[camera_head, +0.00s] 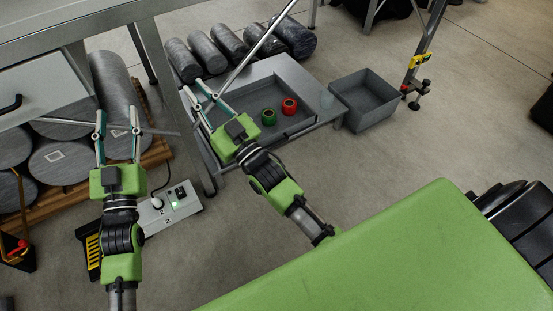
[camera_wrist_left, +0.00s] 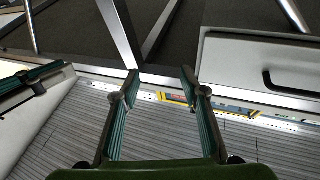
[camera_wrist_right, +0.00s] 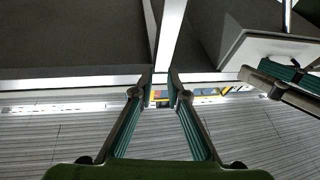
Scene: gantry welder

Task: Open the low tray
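A low grey tray (camera_head: 262,93) sits in the metal frame in the middle of the head view, with its inside visible. A green ring-shaped piece (camera_head: 268,117) and a red one (camera_head: 289,106) stand in it. My right gripper (camera_head: 190,84) is at the tray's left edge, its fingers parted by a narrow gap with nothing seen between them; whether it touches the edge I cannot tell. The right wrist view also shows its fingertips (camera_wrist_right: 162,77). My left gripper (camera_head: 118,114) is open and empty, left of the tray. Its parted fingertips show in the left wrist view (camera_wrist_left: 160,74).
A pale drawer front with a dark handle (camera_head: 11,103) is at the left. Several grey cylinders (camera_head: 230,41) lie behind the tray, and more lie on the left. A grey bin (camera_head: 366,98) stands right of the tray. A power box (camera_head: 168,206) sits on the floor.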

